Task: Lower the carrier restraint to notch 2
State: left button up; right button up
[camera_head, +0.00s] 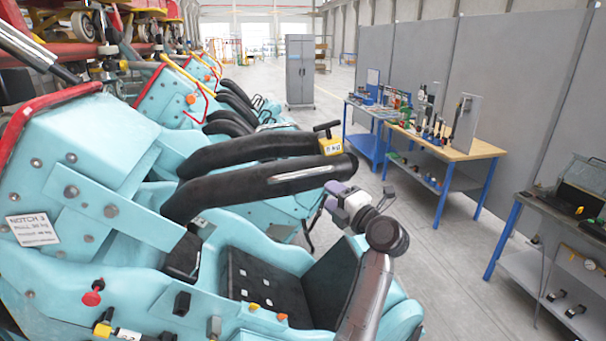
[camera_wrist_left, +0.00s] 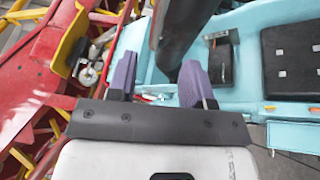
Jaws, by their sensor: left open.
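The restraint shows in the head view as a thick black padded arm (camera_head: 240,192) with a grey grip strip, raised over a black seat (camera_head: 270,285). A similar black arm (camera_head: 250,150) lies just behind it, with a yellow tag (camera_head: 331,146) and small handle at its end. My left gripper (camera_head: 333,192) is at the end of the nearer arm, its purple fingers just below it. In the left wrist view a dark bar (camera_wrist_left: 178,30) runs down toward the open fingers (camera_wrist_left: 160,63) and partly behind one. I cannot tell whether they touch it. My right gripper is not in view.
A white notch placard (camera_head: 34,229) is on the turquoise carrier side (camera_head: 70,190); its number is hard to read. More carriers stand behind. Red track (camera_wrist_left: 40,100) shows in the wrist view. Workbenches (camera_head: 440,145) stand right, with clear floor (camera_head: 420,215) between.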

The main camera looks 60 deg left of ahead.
aim_at(305, 176)
pick_arm(q)
jog(key=a+p, duration=0.1)
jog(key=a, duration=0.2)
jog(key=a+p, duration=0.1)
jog(key=a, duration=0.3)
jog(key=a+r+p, duration=0.1)
jog(key=a, duration=0.2)
jog(key=shift+s+a+r, duration=0.1)
jog(key=shift+s+a, duration=0.05)
jog(key=shift+s, duration=0.2)
jog(key=shift+s+a+p, duration=0.1)
jog(key=shift+a+p, duration=0.35)
jog(key=shift+a, duration=0.6)
jog(key=shift+c, duration=0.2)
jog(key=c, duration=0.4)
grip_shut()
